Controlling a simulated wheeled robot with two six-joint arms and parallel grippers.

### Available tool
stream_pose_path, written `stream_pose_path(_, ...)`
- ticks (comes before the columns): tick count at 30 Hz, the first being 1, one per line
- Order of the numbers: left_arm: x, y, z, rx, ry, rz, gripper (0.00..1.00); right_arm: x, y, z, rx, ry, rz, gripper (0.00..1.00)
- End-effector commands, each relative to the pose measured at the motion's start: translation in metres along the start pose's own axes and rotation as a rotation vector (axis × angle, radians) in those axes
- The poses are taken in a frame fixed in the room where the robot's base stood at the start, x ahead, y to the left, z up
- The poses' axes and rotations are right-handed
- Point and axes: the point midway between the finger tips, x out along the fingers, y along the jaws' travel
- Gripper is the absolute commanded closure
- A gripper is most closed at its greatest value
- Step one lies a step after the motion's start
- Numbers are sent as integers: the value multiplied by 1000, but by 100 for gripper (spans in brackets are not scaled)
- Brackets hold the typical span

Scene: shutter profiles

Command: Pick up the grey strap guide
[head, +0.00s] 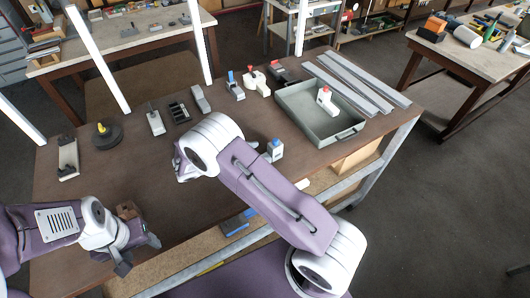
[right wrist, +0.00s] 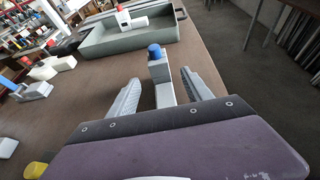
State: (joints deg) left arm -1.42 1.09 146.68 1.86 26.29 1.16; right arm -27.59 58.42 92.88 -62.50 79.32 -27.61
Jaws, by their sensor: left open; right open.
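A small light-grey part with a blue top, which I take for the grey strap guide (head: 276,151), stands near the front edge of the brown table. In the right wrist view the guide (right wrist: 160,72) shows between the two fingers of my right gripper (right wrist: 160,78). That gripper is open, with a finger on either side and visible gaps to the part. In the head view my own arm mostly hides the right gripper. My left gripper (head: 138,255) is open and empty at the table's front left, far from the guide.
A grey-green tray (head: 345,134) holding a white red-topped part (head: 326,101) stands beyond the guide. Long grey profiles (head: 357,82) lie behind it. Another blue-topped grey part (head: 235,87) and a white red-topped part (head: 256,82) stand at the back.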

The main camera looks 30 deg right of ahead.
Motion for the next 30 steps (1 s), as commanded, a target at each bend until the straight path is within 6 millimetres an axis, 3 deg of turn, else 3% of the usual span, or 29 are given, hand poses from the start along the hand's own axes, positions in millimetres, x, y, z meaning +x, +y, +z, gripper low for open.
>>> stream_pose_path(5, -4, 0, 0, 0, 0, 0, 42, -1, 1, 2, -2, 1, 7, 42)
stream_pose_path(12, -25, 0, -3, 0, 0, 0, 42, 32, 0, 4, -2, 1, 4, 42)
stream_pose_path(16, -28, 0, -3, 0, 0, 0, 42, 38, 1, 2, 0, 2, 5, 42)
stream_pose_path(21, -54, 1, -6, 0, 0, 0, 42, 68, 0, 3, -3, 1, 2, 42)
stream_pose_path(25, -57, 1, -6, 0, 0, 0, 42, 84, 0, -1, -1, 2, 5, 42)
stream_pose_path(30, -55, 1, -6, 0, 0, 0, 42, 87, 1, -3, 0, 3, 7, 42)
